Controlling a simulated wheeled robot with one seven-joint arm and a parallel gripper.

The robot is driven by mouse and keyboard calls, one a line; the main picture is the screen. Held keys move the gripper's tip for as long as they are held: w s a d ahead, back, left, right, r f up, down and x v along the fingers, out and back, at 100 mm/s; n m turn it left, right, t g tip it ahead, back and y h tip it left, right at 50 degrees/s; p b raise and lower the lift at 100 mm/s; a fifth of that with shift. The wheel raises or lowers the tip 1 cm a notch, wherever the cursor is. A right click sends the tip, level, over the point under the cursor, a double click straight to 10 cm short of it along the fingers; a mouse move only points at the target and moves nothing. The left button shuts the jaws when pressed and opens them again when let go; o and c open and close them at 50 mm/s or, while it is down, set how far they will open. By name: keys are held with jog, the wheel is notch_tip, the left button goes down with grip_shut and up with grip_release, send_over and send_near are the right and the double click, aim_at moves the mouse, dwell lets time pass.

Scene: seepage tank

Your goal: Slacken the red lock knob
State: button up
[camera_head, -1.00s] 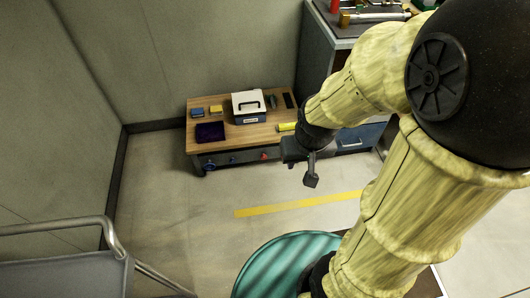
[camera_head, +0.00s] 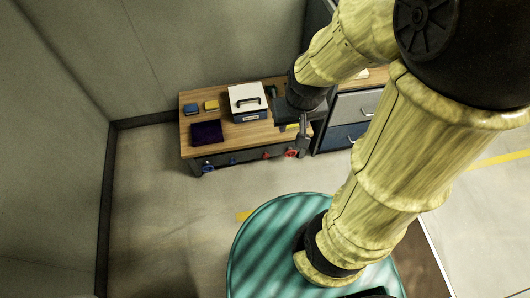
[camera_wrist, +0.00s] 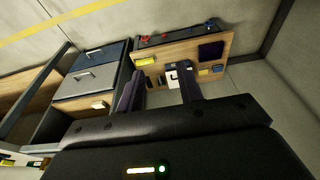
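Two red fittings show on the front of the low wooden-topped bench (camera_head: 255,132). One is a round red handwheel (camera_head: 290,152) near the right end; the other is a smaller red knob (camera_head: 266,155) just left of it. I cannot tell for sure which is the lock knob. Small red parts (camera_wrist: 211,22) also show along the bench edge in the wrist view. My gripper (camera_head: 298,130) hangs near the bench's right end, with its fingers overlapping the bench in the picture. In the wrist view my gripper (camera_wrist: 160,84) has its two fingers apart and nothing between them.
A blue handwheel (camera_head: 208,168) and a small blue knob (camera_head: 232,160) are on the bench front. A white case (camera_head: 247,100), a dark purple cloth (camera_head: 207,132) and small blue and yellow blocks lie on top. A drawer cabinet (camera_head: 353,106) stands right. Floor in front is clear.

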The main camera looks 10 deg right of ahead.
jog(key=shift+w, duration=0.2)
jog(key=o, duration=0.3)
jog(key=shift+o, duration=0.5)
jog(key=w+f+t+b, duration=0.1)
jog(key=w+f+b, duration=0.4)
jog(key=f, duration=0.5)
jog(key=w+d+f+t+b, duration=0.1)
jog(key=w+f+b, duration=0.4)
jog(key=f, duration=0.6)
jog(key=shift+w+d+m+t+b, duration=0.3)
jog(key=shift+t+b, duration=0.2)
jog(key=shift+b, duration=0.75)
jog(key=w+f+t+b, duration=0.25)
jog(key=f+b, duration=0.55)
jog(key=f, duration=0.7)
jog(key=w+f+t+b, duration=0.2)
jog(key=w+f+b, duration=0.2)
jog(key=f+b, duration=0.8)
jog(key=s+f+t+b, duration=0.1)
jog(key=s+f+b, duration=0.1)
jog(key=f, duration=0.7)
jog(key=s+f+m+t+y+b, duration=0.1)
jog(key=f+b, duration=0.3)
jog(key=f, duration=0.5)
jog(key=shift+s+d+t, duration=0.2)
jog(key=shift+s+t, duration=0.2)
jog(key=shift+t, duration=0.35)
